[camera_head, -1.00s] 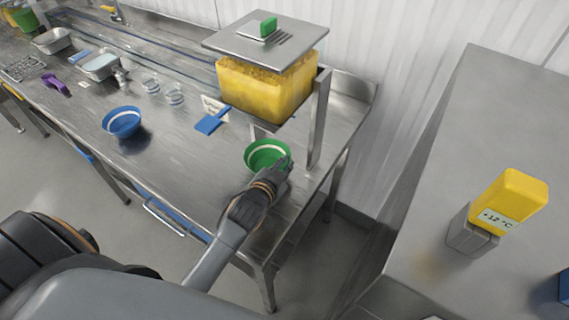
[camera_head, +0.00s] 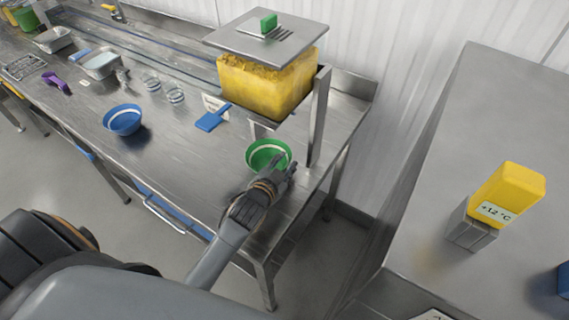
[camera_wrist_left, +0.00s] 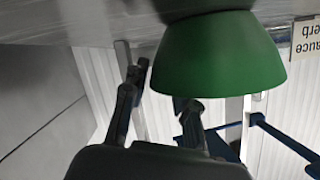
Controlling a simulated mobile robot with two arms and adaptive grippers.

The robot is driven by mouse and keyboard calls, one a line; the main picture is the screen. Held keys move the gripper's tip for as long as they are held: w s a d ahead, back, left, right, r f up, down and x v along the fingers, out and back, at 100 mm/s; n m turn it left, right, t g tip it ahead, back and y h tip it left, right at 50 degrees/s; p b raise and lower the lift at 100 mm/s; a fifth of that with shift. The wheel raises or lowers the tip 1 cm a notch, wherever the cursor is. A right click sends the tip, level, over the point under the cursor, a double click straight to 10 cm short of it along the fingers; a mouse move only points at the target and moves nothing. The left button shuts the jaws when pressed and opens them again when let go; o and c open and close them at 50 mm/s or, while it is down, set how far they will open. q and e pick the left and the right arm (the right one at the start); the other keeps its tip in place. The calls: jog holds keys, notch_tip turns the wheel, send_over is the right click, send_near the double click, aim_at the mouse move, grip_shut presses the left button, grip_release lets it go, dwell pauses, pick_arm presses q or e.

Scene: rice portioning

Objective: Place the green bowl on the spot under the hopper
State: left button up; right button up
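The green bowl (camera_head: 262,150) stands upright on the steel table, just in front of and below the hopper (camera_head: 266,82) of yellow food. From the head camera I cannot tell whether it sits exactly under the outlet. My left gripper (camera_head: 285,163) is at the bowl's near right side, its fingers apart. In the left wrist view the green bowl (camera_wrist_left: 222,55) appears upside down, close to the fingers. One finger stands clear to its left and the other overlaps its rim edge. Nothing is visibly clamped. My right gripper is not in view.
A blue bowl (camera_head: 123,120) stands to the left on the table (camera_head: 185,165). A blue scoop (camera_head: 212,118) lies beside the hopper's label. Two glass cups (camera_head: 175,95) and metal trays stand further left.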

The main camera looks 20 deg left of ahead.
pick_arm(q)
jog(key=shift+s+d+f, duration=0.1)
jog(key=shift+s+f, duration=0.1)
jog(key=shift+f, duration=0.25)
jog(key=shift+s+d+f, duration=0.1)
jog(key=shift+s+f, duration=0.05)
jog(key=shift+f, duration=0.3)
jog(key=shift+r, duration=0.2)
jog(key=shift+w+a+r+p, duration=0.1)
jog(key=shift+w+r+p, duration=0.1)
jog(key=shift+r+p, duration=0.2)
jog(key=v, duration=0.3)
jog(key=b+v, duration=0.1)
jog(key=v, duration=0.3)
jog(key=b+v, duration=0.1)
jog(key=v, duration=0.2)
jog(key=shift+s+a+r, duration=0.1)
jog(key=shift+s+r, duration=0.15)
jog(key=shift+r, duration=0.1)
jog(key=shift+s+r, duration=0.35)
jog(key=shift+s, duration=0.1)
